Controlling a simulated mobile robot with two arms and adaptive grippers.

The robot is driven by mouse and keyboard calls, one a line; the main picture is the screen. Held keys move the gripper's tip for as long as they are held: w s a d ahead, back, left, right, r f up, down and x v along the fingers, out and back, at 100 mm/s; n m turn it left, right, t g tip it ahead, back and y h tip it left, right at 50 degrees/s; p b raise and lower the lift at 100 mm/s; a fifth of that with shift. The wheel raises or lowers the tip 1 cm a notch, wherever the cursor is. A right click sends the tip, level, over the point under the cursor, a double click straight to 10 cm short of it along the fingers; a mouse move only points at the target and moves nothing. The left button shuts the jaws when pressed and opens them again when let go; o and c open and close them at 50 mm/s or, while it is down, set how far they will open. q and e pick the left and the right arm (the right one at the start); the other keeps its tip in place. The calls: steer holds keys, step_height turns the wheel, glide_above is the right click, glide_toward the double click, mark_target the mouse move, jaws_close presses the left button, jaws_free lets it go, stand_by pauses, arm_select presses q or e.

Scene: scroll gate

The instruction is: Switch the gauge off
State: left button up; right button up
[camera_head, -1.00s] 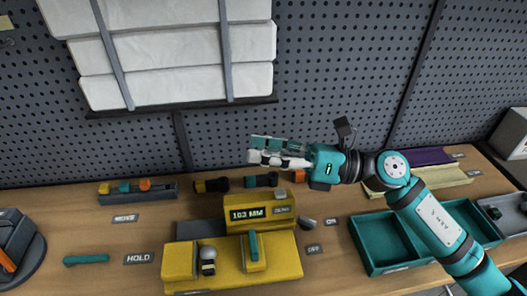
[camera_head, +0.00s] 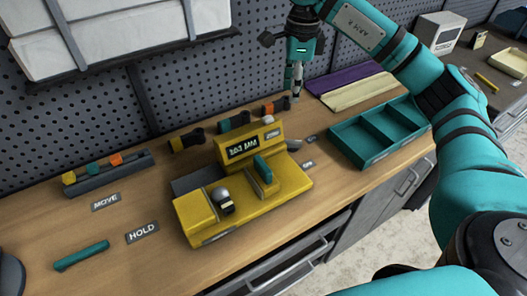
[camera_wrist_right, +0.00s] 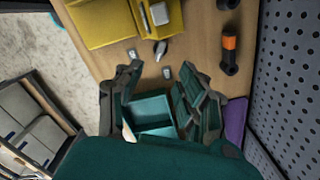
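The yellow gauge (camera_head: 246,199) stands on the wooden bench, its display (camera_head: 242,148) lit with digits that look like 103 MM. A small dark grey lever (camera_head: 294,145) sticks out of its right side, near small label plates (camera_head: 308,164). In the right wrist view the gauge (camera_wrist_right: 105,22) is at the top, with the grey lever (camera_wrist_right: 161,49) below it. My right gripper (camera_head: 295,88) points down above the bench, behind and apart from the lever. In the right wrist view its fingers (camera_wrist_right: 160,72) are spread with nothing between them. My left gripper is out of view.
A teal divided tray (camera_head: 372,137) lies right of the gauge. Dark tools with coloured bands (camera_head: 235,122) lie behind it. A rack (camera_head: 105,175), a teal bar (camera_head: 81,255) and MOVE and HOLD plates are left. Purple and cream strips (camera_head: 362,92) lie at the back.

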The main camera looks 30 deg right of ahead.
mark_target(293, 141)
steer(key=f+p, duration=0.1)
steer(key=f, duration=0.4)
steer(key=d+f, duration=0.1)
steer(key=f, duration=0.5)
steer(key=f+p, duration=0.1)
steer(key=f, duration=0.4)
steer(key=shift+d+f+p, duration=0.15)
steer(key=shift+d+p, duration=0.2)
steer(key=shift+f, duration=0.3)
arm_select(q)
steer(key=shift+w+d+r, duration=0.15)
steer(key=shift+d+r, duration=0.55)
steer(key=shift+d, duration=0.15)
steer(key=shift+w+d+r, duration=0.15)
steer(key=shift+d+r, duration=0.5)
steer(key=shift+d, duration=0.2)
arm_select(e)
steer(key=shift+f, duration=0.2)
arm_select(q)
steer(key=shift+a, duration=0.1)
arm_select(e)
jaws_close()
